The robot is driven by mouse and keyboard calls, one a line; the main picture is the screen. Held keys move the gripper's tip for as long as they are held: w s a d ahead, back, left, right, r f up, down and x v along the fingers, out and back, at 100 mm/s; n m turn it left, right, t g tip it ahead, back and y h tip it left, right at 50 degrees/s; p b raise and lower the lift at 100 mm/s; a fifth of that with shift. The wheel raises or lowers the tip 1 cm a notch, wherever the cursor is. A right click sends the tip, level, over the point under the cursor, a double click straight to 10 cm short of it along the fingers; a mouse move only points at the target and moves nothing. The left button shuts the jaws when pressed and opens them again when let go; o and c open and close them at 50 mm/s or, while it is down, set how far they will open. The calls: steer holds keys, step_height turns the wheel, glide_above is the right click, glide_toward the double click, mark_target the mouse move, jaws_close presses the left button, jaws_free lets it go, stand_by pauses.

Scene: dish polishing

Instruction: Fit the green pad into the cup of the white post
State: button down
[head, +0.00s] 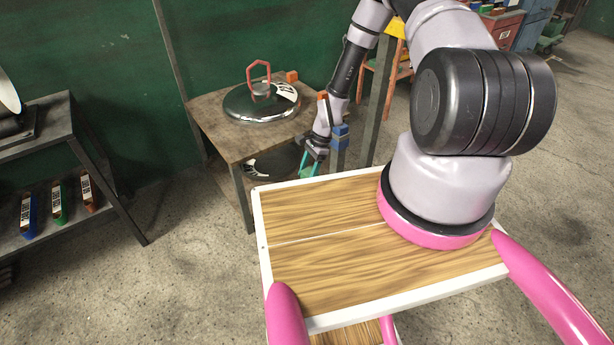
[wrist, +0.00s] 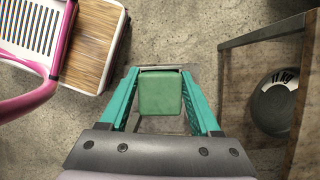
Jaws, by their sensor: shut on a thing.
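My gripper (wrist: 160,97) is shut on the green pad (wrist: 161,94), which sits between its two teal fingers in the wrist view. The pad is a rounded square, seen face on. In the head view my gripper (head: 311,163) hangs beside the right side of a small table, beyond my wooden deck. The pad is too small and covered there to make out clearly. I cannot identify the white post or its cup in either view. A greyish flat shape shows around and below the pad in the wrist view; I cannot tell what it is.
The small wooden table (head: 216,122) carries a shiny round lid (head: 252,108) with a red handle. A dark round weight (wrist: 272,108) lies on its lower level. A dark metal rack (head: 70,125) stands at left. A grey upright (head: 379,100) stands right of my gripper. Concrete floor is open at lower left.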

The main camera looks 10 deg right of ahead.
steer(key=shift+f, duration=0.4)
steer(key=shift+f, duration=0.15)
steer(key=shift+c, duration=0.4)
jaws_free()
steer(key=v, duration=1.2)
steer(key=shift+w+d+r, duration=0.1)
steer(key=shift+r, duration=0.1)
